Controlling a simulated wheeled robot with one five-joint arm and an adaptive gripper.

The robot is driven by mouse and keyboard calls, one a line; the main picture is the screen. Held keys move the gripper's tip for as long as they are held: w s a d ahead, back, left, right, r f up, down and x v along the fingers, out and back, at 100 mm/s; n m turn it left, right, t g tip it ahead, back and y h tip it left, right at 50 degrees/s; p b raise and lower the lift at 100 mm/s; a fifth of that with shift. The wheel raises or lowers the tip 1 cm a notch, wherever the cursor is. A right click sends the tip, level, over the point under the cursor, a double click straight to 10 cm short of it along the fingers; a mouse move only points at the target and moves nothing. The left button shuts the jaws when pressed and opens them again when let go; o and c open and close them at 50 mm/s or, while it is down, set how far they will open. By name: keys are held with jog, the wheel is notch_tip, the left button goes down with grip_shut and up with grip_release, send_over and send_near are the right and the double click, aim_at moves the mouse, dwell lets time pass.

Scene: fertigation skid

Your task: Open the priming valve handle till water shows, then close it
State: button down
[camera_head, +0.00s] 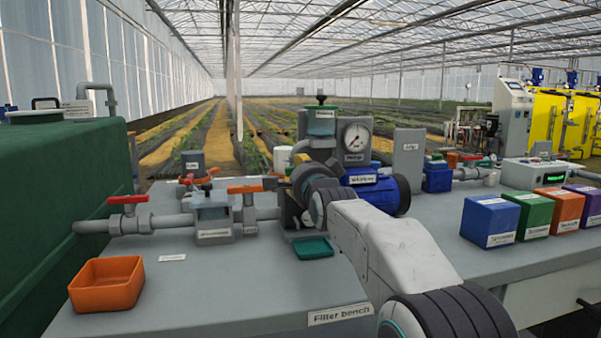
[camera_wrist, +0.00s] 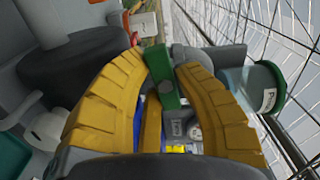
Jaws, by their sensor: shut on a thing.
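A green bar-shaped handle (camera_wrist: 162,82) is between the yellow fingers of my gripper (camera_wrist: 170,62) in the wrist view. The fingers are shut on it. In the head view my gripper (camera_head: 299,181) is in front of the grey pump body, and the handle is hidden there. A pot with a green lid (camera_head: 320,107) and bluish clear side stands on top of the pump. Its green lid (camera_wrist: 267,87) also shows on the right of the wrist view. I cannot tell whether water shows.
A pressure gauge (camera_head: 355,137) and blue motor (camera_head: 378,190) are close to my wrist. An orange tray (camera_head: 106,284) and small green tray (camera_head: 312,248) lie on the bench. Coloured boxes (camera_head: 490,219) stand at right.

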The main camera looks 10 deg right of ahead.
jog(key=shift+m, duration=0.6)
jog(key=shift+f+m, duration=0.1)
jog(key=shift+m, duration=0.2)
jog(key=c, duration=0.9)
grip_release()
jog(key=shift+c, duration=0.2)
jog(key=shift+s, duration=0.1)
jog(key=s, duration=1.1)
jog(key=shift+s, duration=0.4)
